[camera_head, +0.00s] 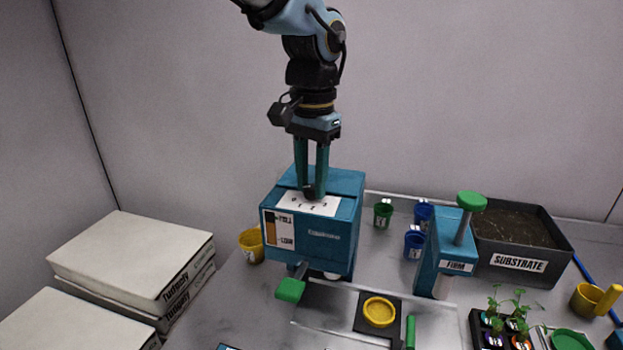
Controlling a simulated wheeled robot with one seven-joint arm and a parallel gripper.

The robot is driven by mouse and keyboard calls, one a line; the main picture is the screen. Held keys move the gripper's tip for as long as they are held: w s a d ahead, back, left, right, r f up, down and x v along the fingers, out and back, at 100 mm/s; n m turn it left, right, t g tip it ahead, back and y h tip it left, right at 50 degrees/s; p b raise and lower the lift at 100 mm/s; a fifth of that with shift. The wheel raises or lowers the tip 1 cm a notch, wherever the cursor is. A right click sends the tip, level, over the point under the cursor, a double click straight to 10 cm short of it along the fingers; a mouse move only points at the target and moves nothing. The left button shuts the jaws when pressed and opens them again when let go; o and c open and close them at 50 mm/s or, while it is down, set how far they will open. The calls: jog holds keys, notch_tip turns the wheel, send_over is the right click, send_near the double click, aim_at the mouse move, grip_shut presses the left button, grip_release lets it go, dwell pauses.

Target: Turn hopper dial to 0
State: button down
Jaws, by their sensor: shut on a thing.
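The hopper (328,243) is a blue box with a level gauge on its front. Its top carries a white scale plate (326,208) with digits; 1, 2 and 3 are readable, and another mark at the left is partly covered. The dark dial knob (309,191) is at the back edge of this plate, mostly hidden between my fingers. My gripper (312,190) points straight down from above, its green fingers closed around the knob. The pointer's exact setting cannot be made out.
A green-ended lever (290,289) sticks out below the hopper. A blue press (446,250) labelled FIRM stands to the right, beside a substrate bin (520,265). Small green and blue cups (383,214) stand behind. A yellow cup (252,246) is left of the hopper. Book stacks (135,262) fill the left.

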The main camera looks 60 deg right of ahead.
aim_at(312, 187)
jog(key=shift+r, duration=0.1)
jog(key=c, duration=0.6)
grip_release()
notch_tip(312, 187, up, 11)
jog(key=b, duration=0.3)
jog(key=shift+s, duration=0.15)
jog(key=shift+f, duration=0.2)
